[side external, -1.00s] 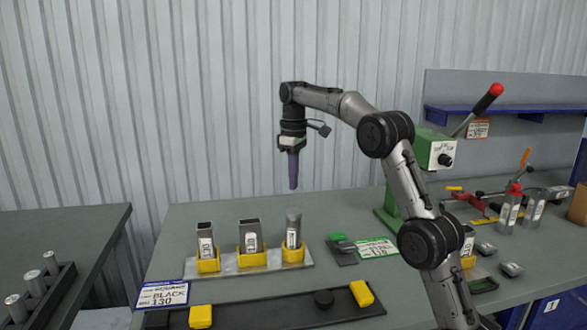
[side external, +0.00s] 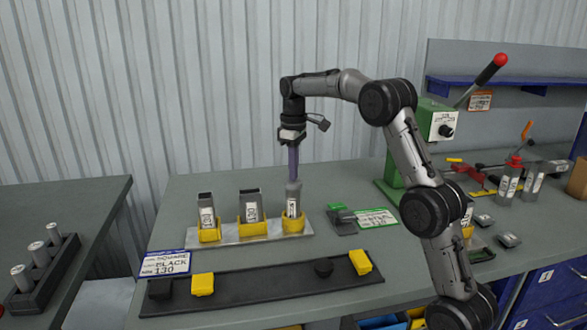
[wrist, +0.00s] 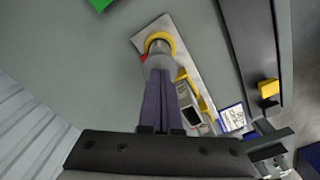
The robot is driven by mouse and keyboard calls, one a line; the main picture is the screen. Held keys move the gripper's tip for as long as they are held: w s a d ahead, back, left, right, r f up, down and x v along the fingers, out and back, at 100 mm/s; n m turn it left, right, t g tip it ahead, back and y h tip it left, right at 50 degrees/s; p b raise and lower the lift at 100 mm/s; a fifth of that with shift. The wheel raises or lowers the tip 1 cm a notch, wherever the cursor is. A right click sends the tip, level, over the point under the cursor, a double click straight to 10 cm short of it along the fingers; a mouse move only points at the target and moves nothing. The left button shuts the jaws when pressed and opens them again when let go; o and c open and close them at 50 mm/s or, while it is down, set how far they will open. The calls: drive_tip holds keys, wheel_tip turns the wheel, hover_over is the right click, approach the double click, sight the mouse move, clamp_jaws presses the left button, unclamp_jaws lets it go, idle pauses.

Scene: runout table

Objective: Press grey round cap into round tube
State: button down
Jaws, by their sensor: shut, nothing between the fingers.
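The round tube (side external: 292,208) stands upright in a yellow holder (side external: 293,226) at the right end of a metal plate. In the wrist view the tube's grey upper end (wrist: 158,62) shows in front of its yellow holder (wrist: 162,38). My gripper (side external: 293,176) points straight down over the tube, its long purple fingers shut with nothing between them. The fingertips (wrist: 160,80) meet or nearly meet the tube's top. The grey round cap cannot be told apart from the tube's top; the fingertips partly hide that spot.
Two angular tubes (side external: 207,211) (side external: 249,205) stand in yellow holders to the left. A green press (side external: 437,122) stands to the right.

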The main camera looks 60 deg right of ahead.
drive_tip(key=shift+f, duration=0.55)
idle(0.4)
drive_tip(key=shift+r, duration=3.65)
